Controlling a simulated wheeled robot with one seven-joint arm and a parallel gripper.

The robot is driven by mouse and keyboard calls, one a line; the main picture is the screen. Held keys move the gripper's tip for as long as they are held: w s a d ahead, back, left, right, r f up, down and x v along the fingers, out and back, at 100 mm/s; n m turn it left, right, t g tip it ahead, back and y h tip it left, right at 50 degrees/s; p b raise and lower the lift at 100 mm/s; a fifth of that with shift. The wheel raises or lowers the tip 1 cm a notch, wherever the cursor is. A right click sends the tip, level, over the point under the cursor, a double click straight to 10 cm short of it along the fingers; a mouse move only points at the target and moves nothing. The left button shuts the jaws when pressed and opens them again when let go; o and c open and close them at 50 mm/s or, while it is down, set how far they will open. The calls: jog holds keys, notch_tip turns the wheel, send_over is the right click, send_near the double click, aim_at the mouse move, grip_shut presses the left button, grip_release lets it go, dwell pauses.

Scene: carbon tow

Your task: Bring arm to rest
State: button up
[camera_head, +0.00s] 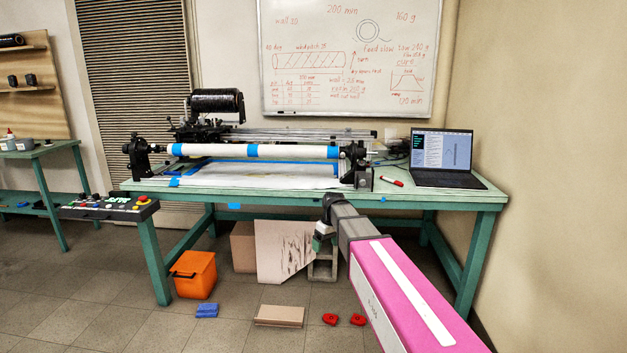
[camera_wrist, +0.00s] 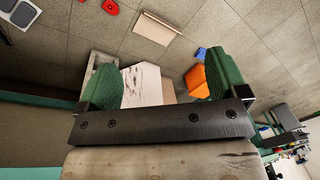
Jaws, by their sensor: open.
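My gripper (camera_wrist: 163,75) is open in the wrist view, its two green fingers wide apart with nothing between them. Beyond the fingers are the floor and things under the table. In the head view my pink arm reaches in from the lower right, and my gripper (camera_head: 318,243) is at its far end, small and partly hidden by the wrist. It is in front of the table's front edge and below the table top. The green table (camera_head: 440,198) bears a winding machine with a white tube (camera_head: 213,150) wrapped with blue tape.
An orange bin (camera_head: 194,275), a marked white board (camera_head: 283,252) and a grey block (camera_head: 323,268) stand under the table. Blue (camera_head: 206,310) and red pieces (camera_head: 330,319) lie on the floor. A laptop (camera_head: 441,158) and red marker (camera_head: 392,181) are on the table. A control panel (camera_head: 108,206) juts out left.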

jog(key=s+d+f+m, duration=0.4)
jog(key=s+d, duration=0.3)
jog(key=s, duration=0.4)
jog(key=s+d+f+m+h, duration=0.1)
jog(key=s+d+f+m, duration=0.2)
jog(key=s+d+f, duration=0.3)
jog(key=s+d, duration=0.1)
jog(key=s, duration=0.4)
jog(key=shift+s+f+m+h, duration=0.2)
jog(key=shift+f+m+h, duration=0.1)
jog(key=shift+f+m, duration=0.1)
